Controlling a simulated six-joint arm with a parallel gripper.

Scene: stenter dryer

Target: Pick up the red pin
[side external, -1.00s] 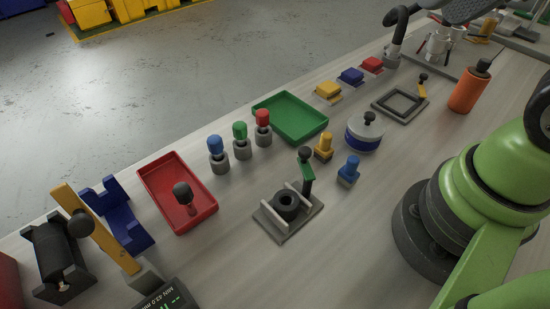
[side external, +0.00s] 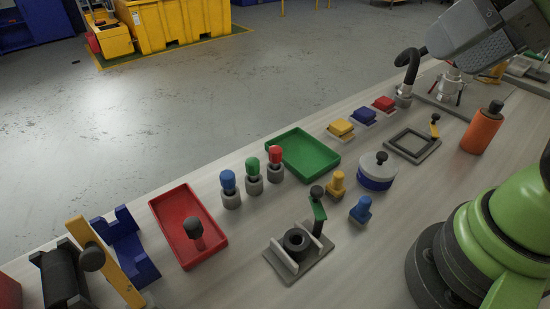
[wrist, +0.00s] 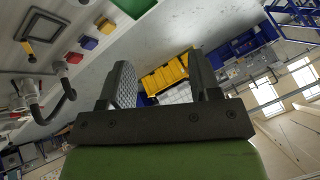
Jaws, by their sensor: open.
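The red pin (side external: 275,155) stands upright in a small grey holder (side external: 275,173), at the right end of a row beside a green pin (side external: 253,167) and a blue pin (side external: 229,182). My gripper (wrist: 163,78) is open and empty in the wrist view, its two fingers wide apart. It points out over the floor, and the red pin is not visible in that view. In the side view my arm's grey end is at the top right, well away from the pin; the fingertips are not clear there.
A green tray (side external: 326,165) lies close behind the red pin. A red tray (side external: 220,216) holds a black-knobbed piece (side external: 194,229). A black-and-grey fixture (side external: 289,264) stands in front. A curved black hose (side external: 409,60) stands near my arm's end.

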